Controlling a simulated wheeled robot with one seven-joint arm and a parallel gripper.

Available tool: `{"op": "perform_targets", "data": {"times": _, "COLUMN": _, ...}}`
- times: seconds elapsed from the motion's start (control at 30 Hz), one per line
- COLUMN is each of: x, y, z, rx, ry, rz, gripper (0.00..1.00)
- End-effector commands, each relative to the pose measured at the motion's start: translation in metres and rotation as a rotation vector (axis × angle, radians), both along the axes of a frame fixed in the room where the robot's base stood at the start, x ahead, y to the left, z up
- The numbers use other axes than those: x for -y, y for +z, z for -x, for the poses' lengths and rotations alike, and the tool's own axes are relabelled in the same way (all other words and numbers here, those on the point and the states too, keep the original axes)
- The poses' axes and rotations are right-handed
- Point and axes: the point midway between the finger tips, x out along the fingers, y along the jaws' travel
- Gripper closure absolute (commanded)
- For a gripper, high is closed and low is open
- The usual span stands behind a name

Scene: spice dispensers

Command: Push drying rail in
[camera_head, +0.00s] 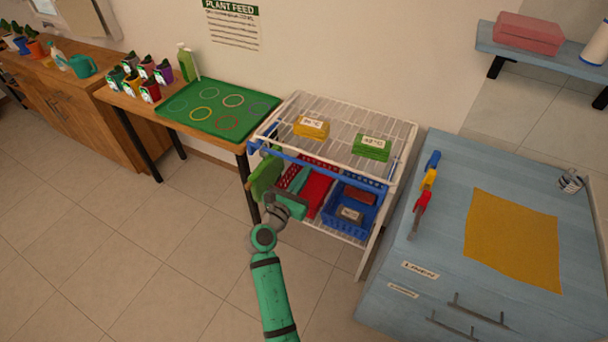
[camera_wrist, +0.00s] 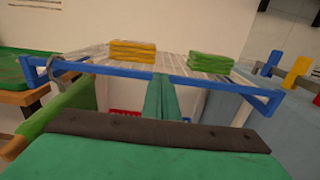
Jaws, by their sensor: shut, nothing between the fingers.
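The drying rail (camera_head: 318,164) is a blue bar frame along the front of the white wire rack's upper shelf. In the wrist view the blue rail (camera_wrist: 110,70) runs across the picture, with side arms reaching to the rack. My gripper (camera_wrist: 162,77) is shut and empty, its green fingers pointing toward the middle of the rail. The fingertips overlap the rail there; I cannot tell if they touch it. In the head view my gripper is low in front of the rack, partly hidden by my wrist. A green item (camera_wrist: 70,108) hangs from a hook at the rail's left end.
Yellow cloths (camera_head: 311,127) and green cloths (camera_head: 371,148) lie on the rack top. A blue basket (camera_head: 350,212) and red items (camera_head: 315,192) stand on the shelf below. A blue cabinet (camera_head: 440,215) is on the right, a table with a green mat (camera_head: 215,105) on the left.

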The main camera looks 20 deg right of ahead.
Motion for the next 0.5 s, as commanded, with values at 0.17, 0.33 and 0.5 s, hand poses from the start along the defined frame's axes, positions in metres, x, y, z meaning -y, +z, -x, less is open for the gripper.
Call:
{"op": "perform_targets", "data": {"times": 0.17, "x": -0.021, "y": 0.000, "z": 0.018, "rx": -0.001, "ry": -0.001, "rz": 0.001, "gripper": 1.00}}
{"op": "perform_targets", "data": {"times": 0.33, "x": -0.044, "y": -0.001, "z": 0.045, "rx": -0.003, "ry": -0.006, "rz": 0.002, "gripper": 1.00}}
{"op": "perform_targets", "data": {"times": 0.5, "x": -0.071, "y": -0.001, "z": 0.068, "rx": -0.003, "ry": 0.000, "rz": 0.002, "gripper": 1.00}}
